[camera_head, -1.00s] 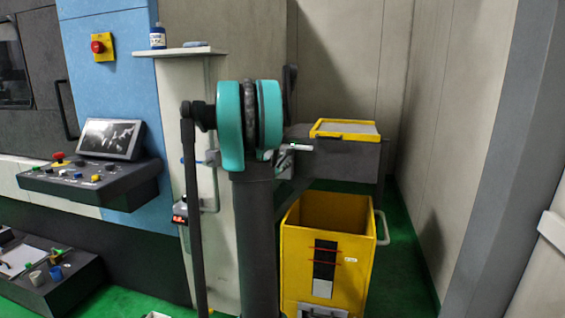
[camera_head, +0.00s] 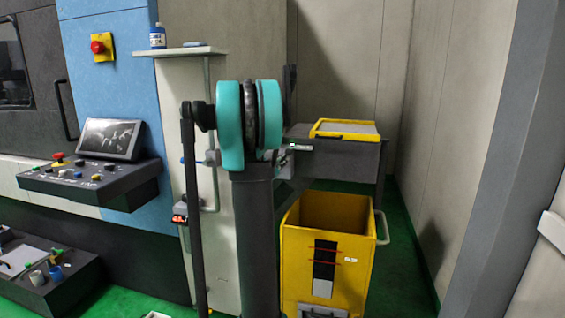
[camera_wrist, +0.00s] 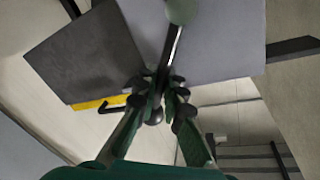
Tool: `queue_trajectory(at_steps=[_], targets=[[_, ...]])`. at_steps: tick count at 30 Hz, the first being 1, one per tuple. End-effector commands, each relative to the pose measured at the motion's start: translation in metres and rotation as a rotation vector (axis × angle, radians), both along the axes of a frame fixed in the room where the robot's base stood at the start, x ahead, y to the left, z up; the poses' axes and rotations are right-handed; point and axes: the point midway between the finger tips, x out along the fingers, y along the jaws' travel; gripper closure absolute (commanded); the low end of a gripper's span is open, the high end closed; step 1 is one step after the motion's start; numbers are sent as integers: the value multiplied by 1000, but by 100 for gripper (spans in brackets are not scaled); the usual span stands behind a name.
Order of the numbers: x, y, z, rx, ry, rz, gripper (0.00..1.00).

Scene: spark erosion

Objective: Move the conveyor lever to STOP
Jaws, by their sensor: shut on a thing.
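In the wrist view my gripper (camera_wrist: 162,92) has its fingers closed together around the lower end of a thin dark rod, which I take to be the conveyor lever (camera_wrist: 172,50). The rod runs up to a pale greenish ball at the top edge. A dark round knob (camera_wrist: 154,117) shows between the fingers, below their tips. A grey box-like housing (camera_wrist: 215,45) lies behind the rod. In the head view my teal arm joint hides the gripper and most of the lever area. No STOP marking can be read.
In the head view a yellow bin (camera_head: 325,262) stands on the green floor below a dark conveyor end with a yellow-framed top (camera_head: 345,129). A control panel (camera_head: 90,180) and a red button on a yellow plate (camera_head: 102,47) are at left. Walls close off the right.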

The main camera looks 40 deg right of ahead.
Motion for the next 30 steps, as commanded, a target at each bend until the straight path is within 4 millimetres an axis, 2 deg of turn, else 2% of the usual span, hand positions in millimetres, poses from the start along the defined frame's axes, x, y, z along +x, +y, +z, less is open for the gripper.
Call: queue_trajectory(at_steps=[30], targets=[[29,26,12,-366,429,0,100]])
